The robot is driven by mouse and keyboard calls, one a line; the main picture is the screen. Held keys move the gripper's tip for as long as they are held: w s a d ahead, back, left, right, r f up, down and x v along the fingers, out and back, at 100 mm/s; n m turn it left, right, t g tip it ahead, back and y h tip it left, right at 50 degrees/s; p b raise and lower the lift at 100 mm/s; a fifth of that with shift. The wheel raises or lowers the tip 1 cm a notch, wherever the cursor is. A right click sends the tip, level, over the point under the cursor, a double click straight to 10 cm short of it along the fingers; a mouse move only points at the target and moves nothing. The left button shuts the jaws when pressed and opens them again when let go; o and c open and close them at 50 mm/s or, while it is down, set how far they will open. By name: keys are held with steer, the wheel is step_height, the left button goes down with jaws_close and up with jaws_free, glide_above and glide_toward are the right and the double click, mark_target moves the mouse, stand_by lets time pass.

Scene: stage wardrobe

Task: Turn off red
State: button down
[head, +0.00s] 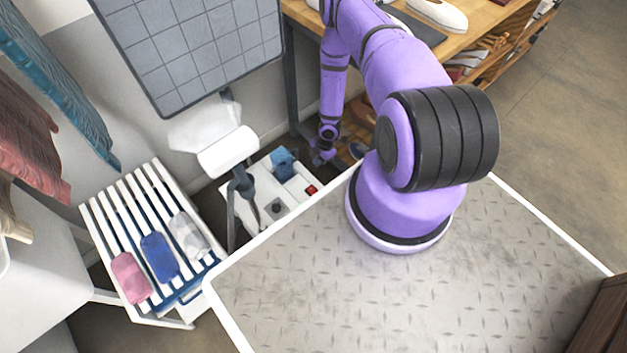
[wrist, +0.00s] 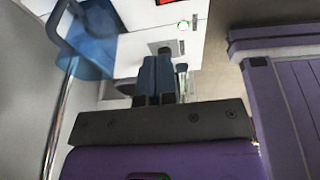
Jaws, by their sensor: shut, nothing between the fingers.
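A white panel or box top (head: 245,208) stands low between the slatted rack and my base. A red square switch (head: 311,190) sits at its right side. A dark square piece (head: 277,207) is on the same panel. My gripper (wrist: 158,65) is shut and empty over the panel, its fingertips near a dark square part (wrist: 160,47). Whether they touch is unclear. In the head view my gripper (head: 322,158) is small, beyond the panel.
A blue container (head: 283,165) stands on the panel, close to the gripper's left in the wrist view (wrist: 92,38). A white steamer-like head (head: 228,152) hangs over the panel. A slatted rack (head: 125,210) holds pink, blue and grey items. A wooden shelf (head: 480,35) stands behind.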

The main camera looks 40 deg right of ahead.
steer(key=shift+s+a+f, duration=0.25)
steer(key=shift+s+f, duration=0.35)
steer(key=shift+f, duration=0.35)
glide_above(311, 189)
steer(key=f, duration=1)
steer(key=shift+s+d, duration=0.3)
steer(key=shift+w+f, duration=0.15)
steer(key=shift+f, duration=0.75)
steer(key=shift+w+f, duration=0.1)
steer(key=shift+f, duration=0.8)
steer(key=shift+f, duration=0.1)
steer(key=shift+w+f, duration=0.15)
steer(key=shift+f, duration=0.05)
